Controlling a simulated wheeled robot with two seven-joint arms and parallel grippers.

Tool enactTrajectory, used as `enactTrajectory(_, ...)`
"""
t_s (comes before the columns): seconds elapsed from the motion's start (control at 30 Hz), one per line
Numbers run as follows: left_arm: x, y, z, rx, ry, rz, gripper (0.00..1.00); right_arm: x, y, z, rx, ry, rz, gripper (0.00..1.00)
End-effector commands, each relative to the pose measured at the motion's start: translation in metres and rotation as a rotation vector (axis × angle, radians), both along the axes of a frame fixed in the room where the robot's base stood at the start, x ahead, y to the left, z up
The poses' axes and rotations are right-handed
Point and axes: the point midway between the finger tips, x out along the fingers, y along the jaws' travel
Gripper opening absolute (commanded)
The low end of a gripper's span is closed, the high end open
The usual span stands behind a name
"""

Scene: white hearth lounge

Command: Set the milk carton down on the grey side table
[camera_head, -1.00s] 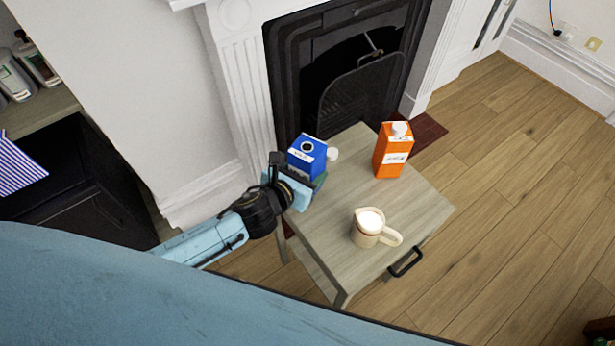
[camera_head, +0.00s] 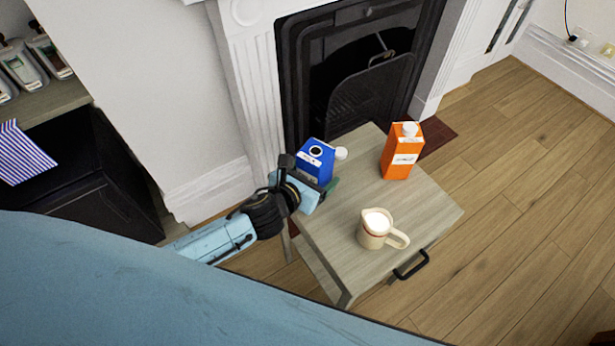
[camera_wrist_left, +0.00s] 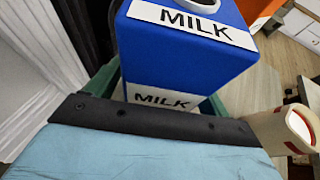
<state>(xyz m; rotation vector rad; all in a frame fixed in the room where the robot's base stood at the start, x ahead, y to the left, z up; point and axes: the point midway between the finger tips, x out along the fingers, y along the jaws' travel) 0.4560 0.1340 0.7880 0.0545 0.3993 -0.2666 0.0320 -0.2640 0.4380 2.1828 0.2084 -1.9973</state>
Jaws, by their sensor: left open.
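The blue milk carton (camera_head: 316,163) with a white label is upright at the far left part of the grey side table (camera_head: 345,215). In the left wrist view the carton (camera_wrist_left: 185,65) fills the middle, with MILK labels on its top and side. My left gripper (camera_head: 324,184) is open at the carton's near side. Its green fingers show at both sides of the carton in the wrist view, partly hidden by it. The carton's base is hidden, so contact with the tabletop cannot be seen directly. My right gripper is not in view.
An orange carton (camera_head: 402,155) stands at the table's back right. A cream jug (camera_head: 376,230) of white liquid stands near the front. A small white round piece (camera_head: 341,153) is beside the milk carton. The black fireplace (camera_head: 350,90) is close behind the table.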

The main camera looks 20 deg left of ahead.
Motion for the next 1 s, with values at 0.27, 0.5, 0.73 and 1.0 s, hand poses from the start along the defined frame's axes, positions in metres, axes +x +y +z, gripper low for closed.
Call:
enactTrajectory(0.27, -0.04, 0.011, 0.019, 0.001, 0.003, -0.001, 0.8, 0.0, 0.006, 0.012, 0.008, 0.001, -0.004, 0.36)
enactTrajectory(0.5, -0.084, 0.024, 0.039, 0.001, 0.002, -0.001, 0.8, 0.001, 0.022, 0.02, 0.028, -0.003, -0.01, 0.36)
enactTrajectory(0.73, -0.104, 0.029, 0.047, -0.001, 0.0, 0.0, 0.8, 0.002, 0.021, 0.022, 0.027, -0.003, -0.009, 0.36)
enactTrajectory(1.0, -0.107, 0.03, 0.048, 0.0, 0.0, 0.001, 0.8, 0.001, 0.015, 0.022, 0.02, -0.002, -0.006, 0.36)
